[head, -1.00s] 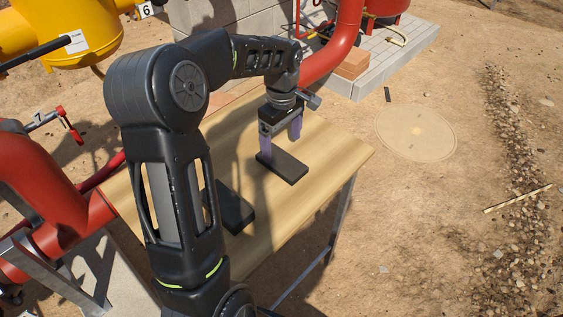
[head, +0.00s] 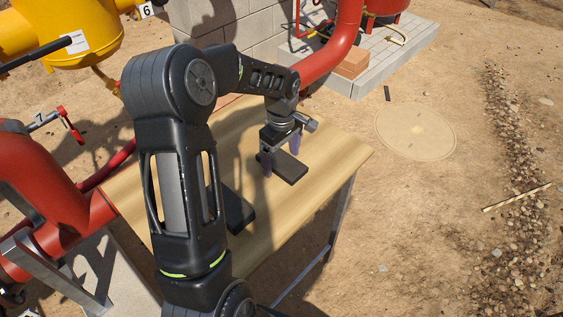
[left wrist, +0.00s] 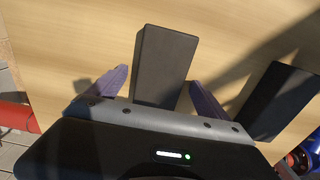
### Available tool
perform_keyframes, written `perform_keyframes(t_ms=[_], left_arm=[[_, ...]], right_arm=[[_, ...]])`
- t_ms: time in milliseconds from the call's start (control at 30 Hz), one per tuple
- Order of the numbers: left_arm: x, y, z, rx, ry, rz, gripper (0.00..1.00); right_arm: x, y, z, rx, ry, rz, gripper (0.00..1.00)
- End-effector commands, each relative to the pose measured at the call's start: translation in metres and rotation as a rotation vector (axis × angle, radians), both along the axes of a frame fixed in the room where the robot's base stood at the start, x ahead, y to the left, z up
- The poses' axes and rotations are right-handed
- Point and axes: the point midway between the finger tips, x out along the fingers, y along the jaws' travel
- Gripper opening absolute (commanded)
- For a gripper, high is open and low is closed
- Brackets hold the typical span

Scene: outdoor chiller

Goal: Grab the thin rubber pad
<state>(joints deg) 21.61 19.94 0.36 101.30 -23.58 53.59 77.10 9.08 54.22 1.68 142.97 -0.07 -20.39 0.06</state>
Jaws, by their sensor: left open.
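Two dark rectangular pads lie flat on the wooden table. One dark pad (head: 291,170) is by my left gripper (head: 280,161); in the left wrist view this pad (left wrist: 165,62) runs lengthwise between the fingers. The other dark pad (head: 238,213) lies nearer, partly hidden behind my arm; it shows at the right of the left wrist view (left wrist: 281,101). I cannot tell for sure which is the thin rubber pad. My left gripper (left wrist: 158,76) is open, its purple fingers on either side of the first pad, not closed on it. My right gripper is not in view.
The wooden table (head: 325,150) is bare at its right side. Red pipes (head: 40,180) stand close along its left. A block wall (head: 225,25) and a large red pipe (head: 340,45) are behind it.

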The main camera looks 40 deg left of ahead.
Motion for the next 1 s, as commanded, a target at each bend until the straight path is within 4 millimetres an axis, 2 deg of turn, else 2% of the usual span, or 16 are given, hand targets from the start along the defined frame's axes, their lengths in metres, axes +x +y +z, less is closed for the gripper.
perform_keyframes(t_ms=[467, 1000], left_arm=[[0.0, 0.0, 0.0006, 0.0, 0.0, 0.0, 0.88], [0.0, 0.0, 0.0006, 0.0, 0.0, 0.0, 0.44]], right_arm=[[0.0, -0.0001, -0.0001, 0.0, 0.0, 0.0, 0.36], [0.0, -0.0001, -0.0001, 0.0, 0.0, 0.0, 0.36]])
